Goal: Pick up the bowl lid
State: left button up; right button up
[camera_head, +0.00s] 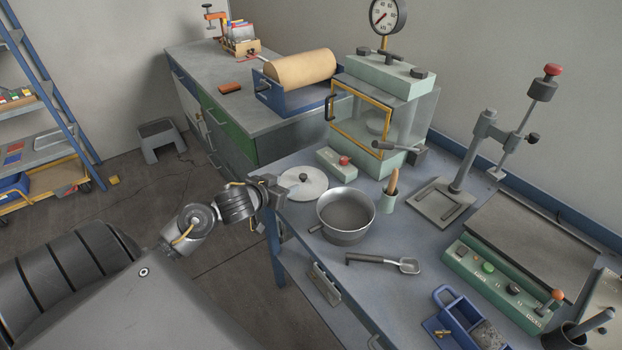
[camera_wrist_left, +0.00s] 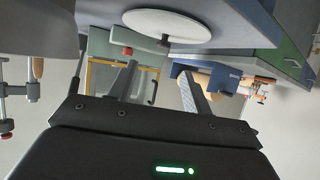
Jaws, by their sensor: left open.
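The bowl lid (camera_head: 314,188) is a flat pale disc with a small dark knob. It lies on the blue-grey bench near its left edge. The grey metal bowl (camera_head: 345,213) stands open just to its right and nearer. My left gripper (camera_head: 275,187) is at the bench edge, just left of the lid. In the left wrist view, which looks upside down, my left gripper (camera_wrist_left: 158,72) is open with nothing between its fingers. The lid (camera_wrist_left: 165,18) lies beyond the fingertips there, and the bowl (camera_wrist_left: 35,25) is partly cut off at the left.
A green box with a red button (camera_head: 336,162) stands just behind the lid, with a glass-fronted cabinet (camera_head: 375,110) beyond. A cup with a wooden handle (camera_head: 390,195) is right of the bowl. A scoop (camera_head: 385,262) lies in front. Bare bench surrounds the scoop.

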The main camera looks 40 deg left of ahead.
aim_at(301, 177)
pick_arm(q)
jog(key=shift+s+a, duration=0.1)
jog(key=shift+w+a+f, duration=0.1)
jog(key=shift+w, duration=0.1)
jog(key=x, duration=0.4)
jog(key=shift+b, duration=0.35)
jog(key=shift+w+f, duration=0.2)
jog(key=shift+w, duration=0.05)
jog(key=shift+w+a+f, duration=0.1)
jog(key=shift+w+f, duration=0.05)
jog(key=shift+w, duration=0.2)
jog(key=x, duration=0.4)
jog(key=shift+w+f, duration=0.15)
pick_arm(e)
jog(key=shift+s+d+f, duration=0.1)
jog(key=shift+s+f, duration=0.1)
jog(key=shift+s, duration=0.25)
jog(key=shift+s+d+f, duration=0.1)
jog(key=shift+s+f, duration=0.05)
jog(key=shift+s, duration=0.3)
